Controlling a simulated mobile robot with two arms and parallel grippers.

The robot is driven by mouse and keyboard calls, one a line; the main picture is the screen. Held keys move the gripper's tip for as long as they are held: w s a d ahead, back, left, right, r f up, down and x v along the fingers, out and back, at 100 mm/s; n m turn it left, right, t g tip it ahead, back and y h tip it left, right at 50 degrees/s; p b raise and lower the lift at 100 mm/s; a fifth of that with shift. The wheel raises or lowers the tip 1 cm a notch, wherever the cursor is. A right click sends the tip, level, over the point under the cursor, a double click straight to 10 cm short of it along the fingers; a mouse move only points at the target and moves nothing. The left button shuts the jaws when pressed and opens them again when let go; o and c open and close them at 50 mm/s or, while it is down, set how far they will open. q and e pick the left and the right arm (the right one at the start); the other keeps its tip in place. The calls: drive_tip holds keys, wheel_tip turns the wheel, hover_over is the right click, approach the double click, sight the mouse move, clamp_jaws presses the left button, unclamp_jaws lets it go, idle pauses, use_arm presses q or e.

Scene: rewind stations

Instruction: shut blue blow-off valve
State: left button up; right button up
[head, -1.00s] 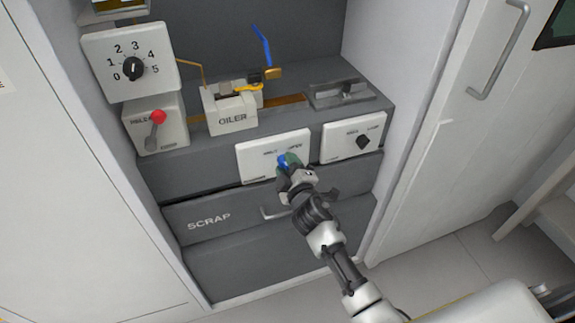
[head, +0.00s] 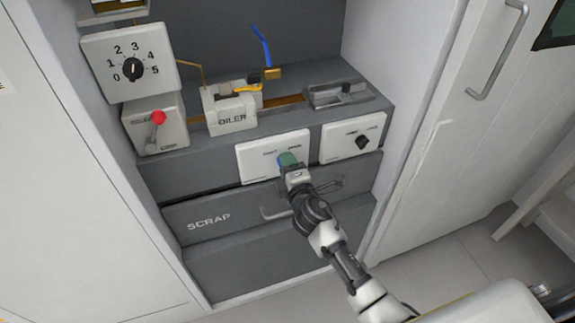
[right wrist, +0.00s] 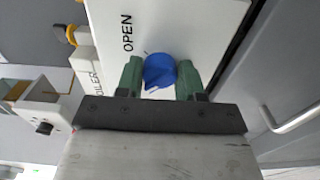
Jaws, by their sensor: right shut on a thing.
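A blue knob (right wrist: 160,72) sits on a white panel (head: 252,166) on the front of the grey bench. In the right wrist view, the word OPEN is printed on this panel (right wrist: 190,20) beside the knob. My right gripper (head: 289,162) is at the panel, and its green fingertips (right wrist: 160,75) are shut on the two sides of the blue knob. In the head view the fingers mostly hide the knob, and I cannot tell its exact angle. A blue lever (head: 262,45) on a brass fitting (head: 273,73) stands upright behind. My left gripper is not in view.
A similar white panel with a dark knob (head: 362,142) is to the right. The OILER block (head: 232,118), red-knobbed lever (head: 158,118) and numbered dial (head: 132,69) are to the left and above. A SCRAP drawer handle (head: 275,213) sticks out below my gripper.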

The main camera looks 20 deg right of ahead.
idle(0.3)
drive_tip(key=o, duration=0.9)
drive_tip(key=shift+s, duration=0.1)
drive_tip(key=s, duration=1)
drive_tip(key=shift+s+d, duration=0.15)
drive_tip(key=shift+s, duration=0.15)
